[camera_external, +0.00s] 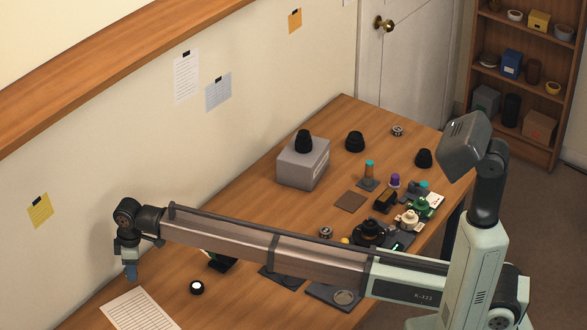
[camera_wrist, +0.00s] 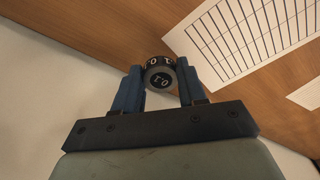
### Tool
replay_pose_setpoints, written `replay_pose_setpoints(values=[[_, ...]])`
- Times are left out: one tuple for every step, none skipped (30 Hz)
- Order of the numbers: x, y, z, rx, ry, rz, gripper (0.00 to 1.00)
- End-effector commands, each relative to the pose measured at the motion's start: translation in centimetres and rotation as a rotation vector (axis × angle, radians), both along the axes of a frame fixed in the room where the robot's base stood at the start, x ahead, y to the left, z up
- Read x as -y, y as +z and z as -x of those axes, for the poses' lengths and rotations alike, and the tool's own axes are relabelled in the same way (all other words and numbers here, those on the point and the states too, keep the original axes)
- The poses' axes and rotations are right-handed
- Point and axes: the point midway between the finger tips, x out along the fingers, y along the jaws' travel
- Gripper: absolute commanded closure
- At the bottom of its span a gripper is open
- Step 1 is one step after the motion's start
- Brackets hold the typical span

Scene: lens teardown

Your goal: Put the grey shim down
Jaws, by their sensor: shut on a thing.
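My gripper (camera_external: 131,270) is at the far left end of the outstretched arm, above the left part of the table, close to the wall. In the wrist view, its two blue fingers (camera_wrist: 159,88) are shut on the grey shim (camera_wrist: 160,78), a small dark grey round piece with white figures on its face and side. The shim sits between the fingertips. In the external view I cannot make the shim out. How far it is above the wood is hard to tell.
A lined white sheet (camera_external: 138,312) lies on the table near the gripper and also shows in the wrist view (camera_wrist: 240,40). A black round piece with a white top (camera_external: 197,288) is to its right. Dark trays and lens parts (camera_external: 370,232) crowd the middle.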

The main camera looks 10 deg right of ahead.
Motion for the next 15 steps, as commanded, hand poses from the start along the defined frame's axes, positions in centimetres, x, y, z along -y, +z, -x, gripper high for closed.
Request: replay_pose_setpoints(values=[[0.0, -0.7, 0.0, 0.000, 0.000, 0.000, 0.89], [0.0, -1.0, 0.0, 0.000, 0.000, 0.000, 0.89], [0.0, -1.6, 0.0, 0.000, 0.000, 0.000, 0.89], [0.0, -1.9, 0.0, 0.000, 0.000, 0.001, 0.89], [0.0, -2.3, 0.0, -0.001, 0.000, 0.001, 0.89], [0.0, -2.6, 0.0, -0.001, 0.000, 0.001, 0.89], [0.0, -2.8, 0.0, 0.000, 0.000, 0.001, 0.89], [0.0, -2.8, 0.0, 0.000, 0.000, 0.000, 0.89], [0.0, -2.8, 0.0, 0.000, 0.000, 0.000, 0.89], [0.0, -2.8, 0.0, 0.000, 0.000, 0.000, 0.89], [0.0, -2.8, 0.0, 0.000, 0.000, 0.000, 0.89], [0.0, -2.8, 0.0, 0.000, 0.000, 0.000, 0.89], [0.0, -2.8, 0.0, 0.000, 0.000, 0.000, 0.89], [0.0, -2.8, 0.0, 0.000, 0.000, 0.000, 0.89], [0.0, -2.8, 0.0, 0.000, 0.000, 0.000, 0.89]])
